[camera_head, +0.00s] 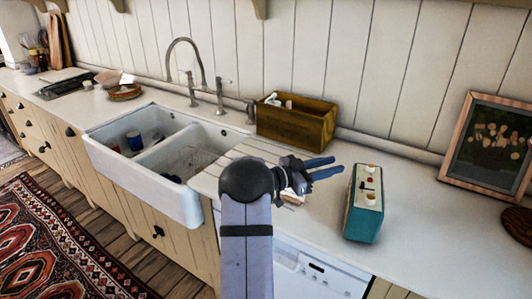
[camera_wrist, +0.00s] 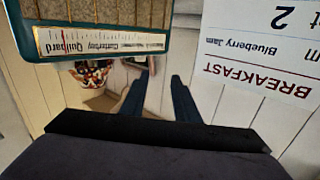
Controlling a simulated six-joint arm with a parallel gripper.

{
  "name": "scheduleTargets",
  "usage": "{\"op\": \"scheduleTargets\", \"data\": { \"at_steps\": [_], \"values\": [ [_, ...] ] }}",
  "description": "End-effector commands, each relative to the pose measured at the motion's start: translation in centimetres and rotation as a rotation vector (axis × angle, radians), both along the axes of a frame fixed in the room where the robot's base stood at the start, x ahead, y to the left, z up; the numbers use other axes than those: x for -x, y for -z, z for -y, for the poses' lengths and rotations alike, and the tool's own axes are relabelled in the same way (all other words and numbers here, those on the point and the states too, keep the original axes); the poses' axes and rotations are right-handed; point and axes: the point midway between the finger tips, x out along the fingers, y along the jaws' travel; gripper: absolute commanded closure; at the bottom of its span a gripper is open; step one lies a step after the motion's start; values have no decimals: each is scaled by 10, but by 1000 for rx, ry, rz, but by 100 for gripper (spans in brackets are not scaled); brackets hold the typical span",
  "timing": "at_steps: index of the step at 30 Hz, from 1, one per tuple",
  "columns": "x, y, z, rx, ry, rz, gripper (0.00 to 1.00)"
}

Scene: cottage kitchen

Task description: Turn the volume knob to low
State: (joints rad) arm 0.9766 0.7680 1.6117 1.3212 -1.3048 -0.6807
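A teal radio (camera_head: 362,228) stands on the counter to the right of my gripper. Its cream top panel carries one round knob (camera_head: 371,168) at the far end, another knob (camera_head: 370,199) at the near end, and a small red mark between them. I cannot read which knob is the volume knob. My gripper (camera_head: 334,167) is left of the radio, apart from it, with a gap between its fingers and nothing held. In the wrist view the fingers (camera_wrist: 160,88) lie below and right of the radio's dial strip (camera_wrist: 105,41); no knob shows there.
A wooden box (camera_head: 297,125) stands behind my gripper, against the wall. A white sink (camera_head: 150,185) with a tall tap is at left. A framed picture (camera_head: 487,142) leans at right. A printed breakfast sheet (camera_wrist: 262,45) shows in the wrist view.

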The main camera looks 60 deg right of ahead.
Motion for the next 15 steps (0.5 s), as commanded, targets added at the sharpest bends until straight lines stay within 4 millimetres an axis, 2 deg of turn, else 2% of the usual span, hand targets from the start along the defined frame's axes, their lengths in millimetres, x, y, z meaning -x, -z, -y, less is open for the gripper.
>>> {"op": "scheduleTargets", "data": {
  "at_steps": [15],
  "values": [
    [-92, -13, -17, -60, -282, 27, 72]
  ]
}}
